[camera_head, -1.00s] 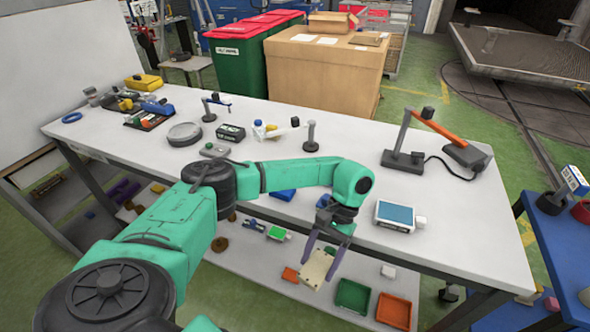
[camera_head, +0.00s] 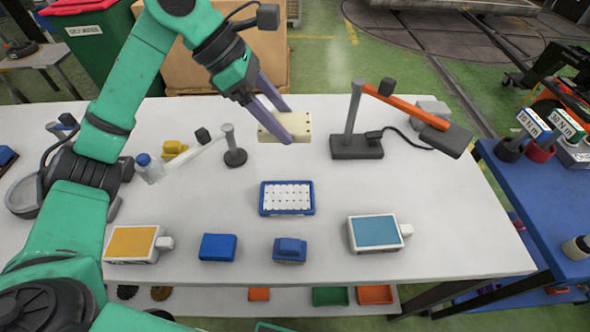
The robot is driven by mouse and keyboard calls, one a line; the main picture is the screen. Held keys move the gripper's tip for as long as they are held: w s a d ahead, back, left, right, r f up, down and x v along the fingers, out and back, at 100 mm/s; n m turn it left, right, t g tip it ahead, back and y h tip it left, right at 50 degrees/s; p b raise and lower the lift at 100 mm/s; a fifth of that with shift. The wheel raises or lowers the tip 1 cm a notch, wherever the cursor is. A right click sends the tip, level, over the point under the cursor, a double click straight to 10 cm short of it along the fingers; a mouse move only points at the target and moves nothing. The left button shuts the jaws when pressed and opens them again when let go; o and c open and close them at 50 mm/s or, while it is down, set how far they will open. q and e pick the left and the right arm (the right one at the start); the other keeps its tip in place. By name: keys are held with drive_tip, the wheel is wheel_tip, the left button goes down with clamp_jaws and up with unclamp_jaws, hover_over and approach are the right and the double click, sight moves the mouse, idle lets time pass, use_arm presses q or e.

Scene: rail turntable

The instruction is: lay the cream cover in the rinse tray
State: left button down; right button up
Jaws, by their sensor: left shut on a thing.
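My left gripper (camera_head: 291,124) is shut on the cream cover (camera_head: 301,123), a flat block with small dark holes near its corners. It holds the cover over the far middle part of the white table; the exact height is hard to tell. A white tray with a blue-teal surface (camera_head: 377,232) stands at the front right, nearer than the cover. A similar white tray with an orange surface (camera_head: 131,243) stands at the front left. I see no label telling which one is the rinse tray. My right gripper is not in view.
A blue-rimmed rack with white cells (camera_head: 287,211) lies mid-table. Two blue blocks (camera_head: 218,247) (camera_head: 290,250) sit in front of it. A dark stand with an orange arm (camera_head: 357,146) is right of the cover. A small post (camera_head: 235,157) stands left.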

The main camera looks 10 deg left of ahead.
use_arm(q)
drive_tip(key=shift+w+f, duration=0.1)
drive_tip(key=shift+f, duration=0.1)
hover_over(292, 196)
drive_tip(key=s+a, duration=0.1)
drive_tip(key=a, duration=0.1)
wheel_tip(292, 196, down, 5)
wheel_tip(292, 196, down, 13)
drive_tip(key=shift+w+d+f+p, duration=0.1)
drive_tip(key=shift+w+f+p, duration=0.05)
drive_tip(key=shift+p, duration=1.05)
drive_tip(key=shift+f, duration=0.4)
unclamp_jaws()
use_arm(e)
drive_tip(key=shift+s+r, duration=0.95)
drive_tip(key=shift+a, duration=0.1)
